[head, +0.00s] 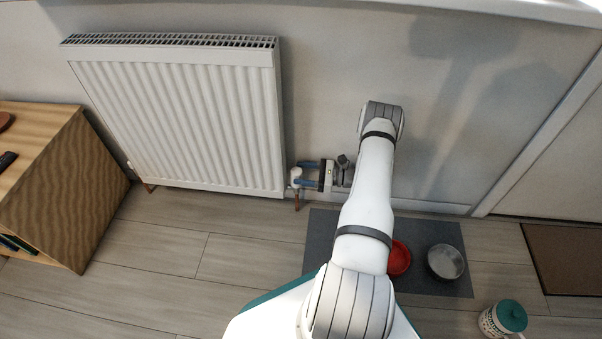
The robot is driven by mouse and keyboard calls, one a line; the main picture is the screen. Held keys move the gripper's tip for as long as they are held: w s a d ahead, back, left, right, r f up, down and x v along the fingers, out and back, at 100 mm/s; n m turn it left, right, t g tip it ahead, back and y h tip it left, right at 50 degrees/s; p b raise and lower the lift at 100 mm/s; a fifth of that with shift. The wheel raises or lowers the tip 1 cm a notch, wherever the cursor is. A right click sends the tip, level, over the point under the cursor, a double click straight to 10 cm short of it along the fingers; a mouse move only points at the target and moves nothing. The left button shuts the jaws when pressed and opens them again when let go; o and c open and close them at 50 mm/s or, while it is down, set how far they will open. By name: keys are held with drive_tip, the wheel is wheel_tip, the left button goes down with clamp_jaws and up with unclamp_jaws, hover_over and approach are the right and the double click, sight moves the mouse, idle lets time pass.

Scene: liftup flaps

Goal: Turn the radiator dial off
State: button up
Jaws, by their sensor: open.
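The white radiator (185,120) hangs on the wall at the left of the head view. Its dial (296,173) is a small white knob at the radiator's lower right corner, above a copper-coloured pipe. The fingers are apart, one on the upper side and one on the lower side of the dial. I cannot tell whether either finger touches it. The dial's markings are too small to read.
A wooden cabinet (75,190) stands at the left. Below my arm, a grey mat (322,245) holds a red bowl (400,259) and a metal bowl (445,262). A teal-lidded jar (503,318) and a brown doormat (570,258) are at the right. The floor before the radiator is clear.

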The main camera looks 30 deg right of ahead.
drive_tip(key=p+v, duration=0.1)
drive_tip(key=v, duration=0.6)
drive_tip(key=shift+p, duration=0.35)
